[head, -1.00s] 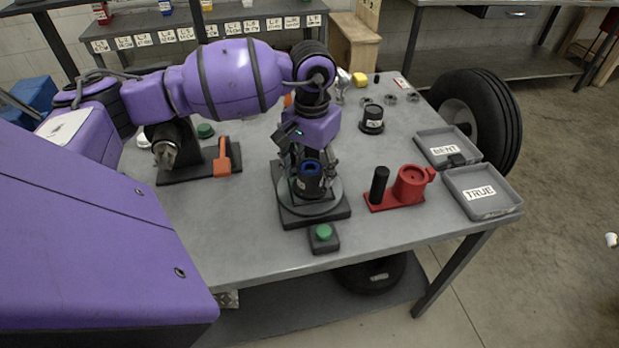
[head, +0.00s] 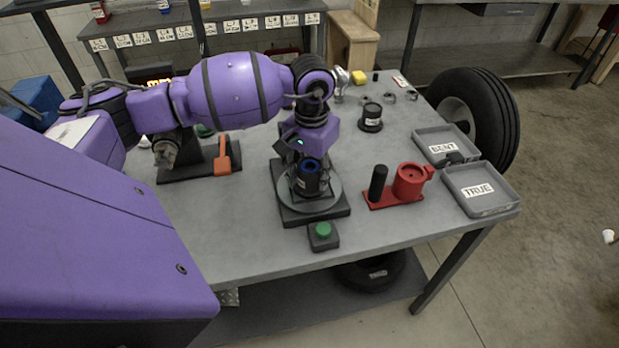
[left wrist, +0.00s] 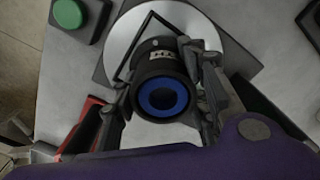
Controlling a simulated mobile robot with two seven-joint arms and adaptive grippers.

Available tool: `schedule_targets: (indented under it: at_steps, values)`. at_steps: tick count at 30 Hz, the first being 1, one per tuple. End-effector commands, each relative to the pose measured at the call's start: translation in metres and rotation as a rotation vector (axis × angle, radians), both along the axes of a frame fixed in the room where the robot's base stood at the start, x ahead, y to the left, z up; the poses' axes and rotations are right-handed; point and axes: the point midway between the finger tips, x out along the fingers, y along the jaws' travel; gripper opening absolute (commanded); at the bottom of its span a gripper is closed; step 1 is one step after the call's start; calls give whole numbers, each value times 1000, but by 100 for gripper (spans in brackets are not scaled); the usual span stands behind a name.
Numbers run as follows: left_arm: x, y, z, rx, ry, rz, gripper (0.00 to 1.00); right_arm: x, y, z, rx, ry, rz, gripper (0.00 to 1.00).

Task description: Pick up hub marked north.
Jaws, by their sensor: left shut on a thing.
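A dark hub (head: 309,184) with a blue ring in its bore is on the round metal plate (head: 331,203) of the black stand at the table's middle. My left gripper (head: 308,176) points down over it and is shut on it. In the left wrist view, the fingers are on both sides of the hub (left wrist: 160,70), and the blue-ringed bore faces the camera. A pale label shows on its side, but I cannot read it. I cannot tell whether it touches the plate. Another dark hub (head: 371,118) with a white label stands further back. My right gripper is not in view.
A green-button box (head: 323,236) sits in front of the stand. A red fixture (head: 409,181) with a black post is to the right. Trays marked BENT (head: 428,156) and TRUE (head: 497,206) lie at the right edge. A black fixture with an orange handle (head: 222,155) is left.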

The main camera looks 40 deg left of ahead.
Motion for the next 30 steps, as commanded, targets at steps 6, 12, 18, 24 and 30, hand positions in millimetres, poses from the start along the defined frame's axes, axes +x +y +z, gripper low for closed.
schedule_targets:
  at_steps: [6, 12, 18, 24, 30]
  values:
    - [1, -1, 1, -2, -3, -1, 0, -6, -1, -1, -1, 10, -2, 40]
    - [2, 0, 6, -1, -5, -1, 0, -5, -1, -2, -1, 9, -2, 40]
    - [2, 0, 24, -1, -6, -1, 0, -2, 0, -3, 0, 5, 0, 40]
    - [-10, -7, 47, -1, -5, -3, 0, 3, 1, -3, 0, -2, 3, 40]
    - [-35, -22, 84, 0, -8, -4, 0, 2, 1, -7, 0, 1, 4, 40]
